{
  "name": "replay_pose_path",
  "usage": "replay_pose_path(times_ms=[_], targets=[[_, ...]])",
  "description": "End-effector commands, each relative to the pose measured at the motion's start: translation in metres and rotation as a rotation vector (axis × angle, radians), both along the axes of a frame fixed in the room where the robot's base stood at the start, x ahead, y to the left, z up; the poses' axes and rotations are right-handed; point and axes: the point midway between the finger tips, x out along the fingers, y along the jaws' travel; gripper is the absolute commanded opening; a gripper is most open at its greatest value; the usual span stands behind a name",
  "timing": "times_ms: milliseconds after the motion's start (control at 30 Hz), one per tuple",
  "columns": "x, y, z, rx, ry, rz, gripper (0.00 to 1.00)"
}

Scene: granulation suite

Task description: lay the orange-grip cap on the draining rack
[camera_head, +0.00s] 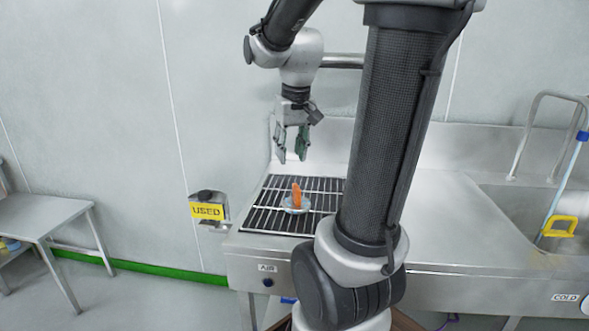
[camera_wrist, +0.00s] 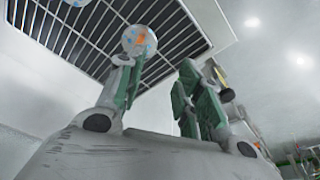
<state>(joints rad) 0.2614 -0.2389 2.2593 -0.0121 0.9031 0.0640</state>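The cap is a pale round disc with an upright orange grip (camera_head: 296,196). It lies on the dark slatted draining rack (camera_head: 262,218), near the rack's middle. In the wrist view the cap (camera_wrist: 138,40) shows against the bars of the rack (camera_wrist: 82,30), beyond one fingertip. My gripper (camera_head: 292,152) hangs above the rack, higher than the cap and apart from it. Its two fingers with green pads are spread, with nothing between them. The open fingers also show in the wrist view (camera_wrist: 155,88).
A steel counter (camera_head: 450,225) runs right from the rack to a sink (camera_head: 525,205) with a rail and a yellow handle (camera_head: 560,227). A yellow "USED" sign (camera_head: 207,211) stands left of the rack. A small steel table (camera_head: 40,218) is at far left. My arm hides part of the counter.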

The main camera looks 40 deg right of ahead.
Motion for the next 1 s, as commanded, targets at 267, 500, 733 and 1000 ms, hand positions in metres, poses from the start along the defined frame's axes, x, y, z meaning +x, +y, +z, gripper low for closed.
replay_pose_path(times_ms=[267,500,733,1000], targets=[[-0.090,0.076,0.014,-0.024,-0.121,0.244,0.36],[-0.116,0.090,0.007,-0.026,-0.156,0.316,0.36],[-0.117,0.090,0.007,-0.026,-0.155,0.316,0.36],[-0.116,0.090,0.007,-0.025,-0.155,0.315,0.36]])
